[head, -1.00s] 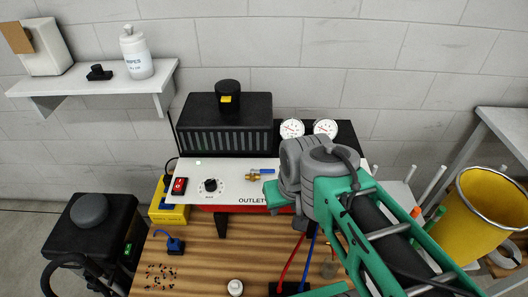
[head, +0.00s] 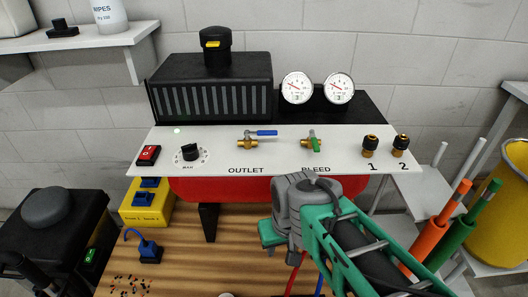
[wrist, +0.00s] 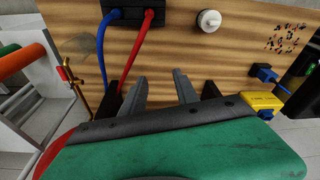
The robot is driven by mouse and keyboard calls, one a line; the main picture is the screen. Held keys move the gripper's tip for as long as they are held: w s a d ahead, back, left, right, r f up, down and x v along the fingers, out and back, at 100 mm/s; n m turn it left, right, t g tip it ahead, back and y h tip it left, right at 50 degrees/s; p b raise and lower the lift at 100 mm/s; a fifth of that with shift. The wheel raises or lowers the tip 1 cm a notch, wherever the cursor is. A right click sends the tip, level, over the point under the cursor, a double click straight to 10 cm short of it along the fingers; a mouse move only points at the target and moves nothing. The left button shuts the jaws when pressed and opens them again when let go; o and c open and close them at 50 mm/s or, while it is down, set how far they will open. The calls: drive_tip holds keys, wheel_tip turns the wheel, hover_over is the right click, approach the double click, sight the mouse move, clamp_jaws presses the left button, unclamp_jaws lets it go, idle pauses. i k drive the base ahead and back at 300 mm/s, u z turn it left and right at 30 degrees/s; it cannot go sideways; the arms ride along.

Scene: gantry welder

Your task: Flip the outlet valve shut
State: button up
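The outlet valve (head: 246,142) is a brass fitting with a blue lever (head: 266,133) on the white panel, above the printed word OUTLET. Its lever points to the right, along the panel. A similar brass bleed valve with a green handle (head: 316,144) sits to its right; its handle hangs down to the right. In the head view my gripper's green body is below and in front of the panel, its fingers hidden. In the wrist view my gripper (wrist: 160,82) has its two grey fingers apart with nothing between them, above the wooden bench. The outlet valve is not seen there.
The white panel (head: 220,165) also carries a red switch (head: 149,155), a black knob (head: 190,152) and two brass fittings at right. Two gauges (head: 297,88) stand behind. On the wooden bench (head: 185,262), red and blue hoses rise near my arm. Space above the panel is clear.

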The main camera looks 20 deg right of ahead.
sight(246, 133)
drive_tip(key=u, duration=0.5)
drive_tip(key=k, duration=0.6)
drive_tip(key=u, duration=1)
drive_tip(key=i, duration=0.8)
drive_tip(key=z, duration=0.35)
